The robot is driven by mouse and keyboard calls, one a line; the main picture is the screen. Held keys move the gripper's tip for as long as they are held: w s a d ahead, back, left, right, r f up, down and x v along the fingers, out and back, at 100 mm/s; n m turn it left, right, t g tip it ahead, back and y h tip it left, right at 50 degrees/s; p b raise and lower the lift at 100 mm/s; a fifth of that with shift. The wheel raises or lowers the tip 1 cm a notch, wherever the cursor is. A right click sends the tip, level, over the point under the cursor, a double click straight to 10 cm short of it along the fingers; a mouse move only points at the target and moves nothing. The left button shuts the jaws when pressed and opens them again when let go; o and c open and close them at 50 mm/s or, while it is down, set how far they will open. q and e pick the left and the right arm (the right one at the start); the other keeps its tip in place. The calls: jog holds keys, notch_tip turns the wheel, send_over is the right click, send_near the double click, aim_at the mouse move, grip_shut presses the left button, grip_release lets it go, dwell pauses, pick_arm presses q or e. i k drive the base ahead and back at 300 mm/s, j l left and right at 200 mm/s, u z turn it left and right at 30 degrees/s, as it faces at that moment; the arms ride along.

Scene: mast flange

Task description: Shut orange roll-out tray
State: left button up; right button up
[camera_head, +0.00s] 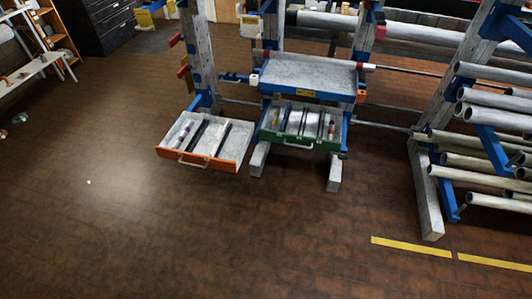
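The orange-fronted roll-out tray (199,162) is pulled out toward me at the left of the blue and grey rack, low above the floor. It has a pale handle on its front and holds dark bars and small items. A green-fronted tray (299,143) sits to its right under a grey shelf and is also pulled out some way, with a pale handle. Neither of my grippers shows in the head view.
A grey shelf top (308,74) stands above the green tray. A pipe rack (480,150) fills the right side. Yellow floor strips (411,246) lie at the lower right. A white bench (30,68) is at the far left. The brown floor in front is clear.

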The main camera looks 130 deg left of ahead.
aim_at(195, 150)
jog(key=u, duration=5.05)
jog(key=i+j+z, duration=0.35)
jog(key=i, duration=0.3)
jog(key=i+j+z, duration=0.35)
jog(key=i, duration=0.25)
jog(key=i+j+z, duration=0.35)
jog(key=i+j, duration=0.15)
jog(key=j, duration=0.15)
